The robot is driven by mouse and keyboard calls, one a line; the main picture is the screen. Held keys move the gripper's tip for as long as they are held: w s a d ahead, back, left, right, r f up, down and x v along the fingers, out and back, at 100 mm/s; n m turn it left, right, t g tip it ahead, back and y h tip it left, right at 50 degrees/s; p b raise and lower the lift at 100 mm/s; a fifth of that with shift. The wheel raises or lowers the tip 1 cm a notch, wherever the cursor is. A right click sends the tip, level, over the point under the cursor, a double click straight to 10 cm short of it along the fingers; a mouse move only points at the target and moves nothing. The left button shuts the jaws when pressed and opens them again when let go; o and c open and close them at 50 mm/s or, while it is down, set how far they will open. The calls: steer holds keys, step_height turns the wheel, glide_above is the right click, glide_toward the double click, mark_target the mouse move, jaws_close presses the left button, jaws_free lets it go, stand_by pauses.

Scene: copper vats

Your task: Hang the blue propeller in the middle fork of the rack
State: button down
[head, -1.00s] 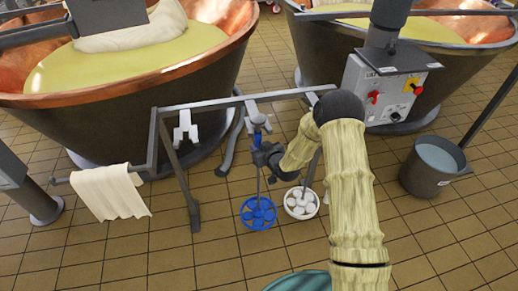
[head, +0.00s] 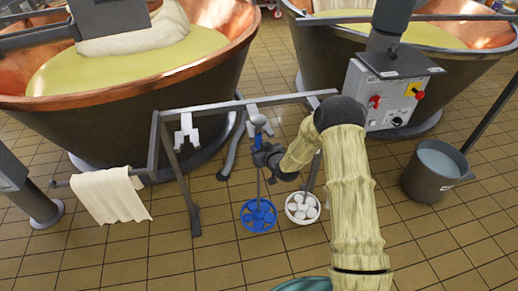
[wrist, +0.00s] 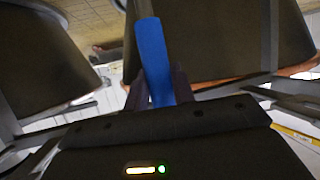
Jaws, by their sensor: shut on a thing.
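The blue propeller (head: 258,216) hangs upright from my gripper, its bladed ring low and its shaft rising to a rounded top. My gripper (head: 264,156) is shut on its blue upper shaft, which also shows between the fingers in the wrist view (wrist: 152,60). The rack (head: 205,107) is a grey frame with a crossbar.
An empty white fork (head: 186,134) is at the rack's left. A cloth (head: 110,196) hangs at left. Copper vats (head: 125,120) stand behind; a bucket (head: 433,170) and control box (head: 388,95) are right.

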steer(key=shift+w+a+f+b, duration=0.1)
steer(key=shift+w+f+b, duration=0.1)
steer(key=shift+f+b, duration=0.75)
stand_by(1.6)
steer(key=c, duration=1.1)
jaws_free()
steer(key=shift+f, duration=0.15)
steer(key=p+v, duration=0.1)
steer(key=v, duration=1.6)
steer(key=shift+s, duration=0.15)
steer(key=shift+r, duration=0.25)
